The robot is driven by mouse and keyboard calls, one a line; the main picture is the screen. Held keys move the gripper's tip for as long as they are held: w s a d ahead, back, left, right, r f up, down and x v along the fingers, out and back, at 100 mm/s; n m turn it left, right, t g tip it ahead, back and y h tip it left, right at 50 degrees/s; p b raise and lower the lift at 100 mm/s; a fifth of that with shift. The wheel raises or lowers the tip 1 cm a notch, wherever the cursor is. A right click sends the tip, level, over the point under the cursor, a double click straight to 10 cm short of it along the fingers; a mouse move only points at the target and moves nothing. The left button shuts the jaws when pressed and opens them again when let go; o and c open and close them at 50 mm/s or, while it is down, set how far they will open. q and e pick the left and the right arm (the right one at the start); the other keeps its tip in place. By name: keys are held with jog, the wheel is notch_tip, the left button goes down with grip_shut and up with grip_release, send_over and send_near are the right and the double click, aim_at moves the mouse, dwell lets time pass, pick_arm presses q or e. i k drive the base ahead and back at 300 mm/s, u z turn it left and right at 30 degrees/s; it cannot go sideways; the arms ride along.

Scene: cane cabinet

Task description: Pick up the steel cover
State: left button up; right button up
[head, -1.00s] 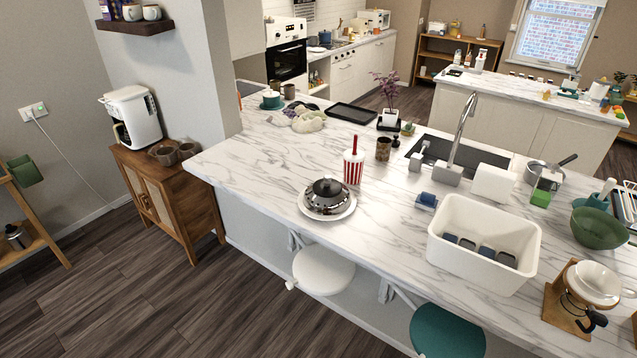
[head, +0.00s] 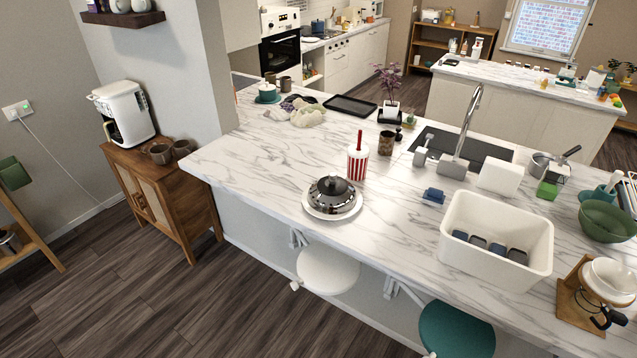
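The steel cover (head: 332,195) is a shiny dome with a dark knob on top. It sits on a white plate (head: 345,215) near the front edge of the marble counter (head: 260,160) in the head view. Neither of my grippers shows in the head view.
A red-and-white striped cup with a straw (head: 358,163) stands behind the cover. A white stool (head: 327,270) and a teal stool (head: 456,328) stand at the counter's front. Counter left of the cover is clear.

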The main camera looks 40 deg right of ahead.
aim_at(332, 194)
jog(key=i, duration=2.45)
jog(key=z, duration=3.1)
jog(key=i, duration=0.15)
jog(key=u, duration=0.2)
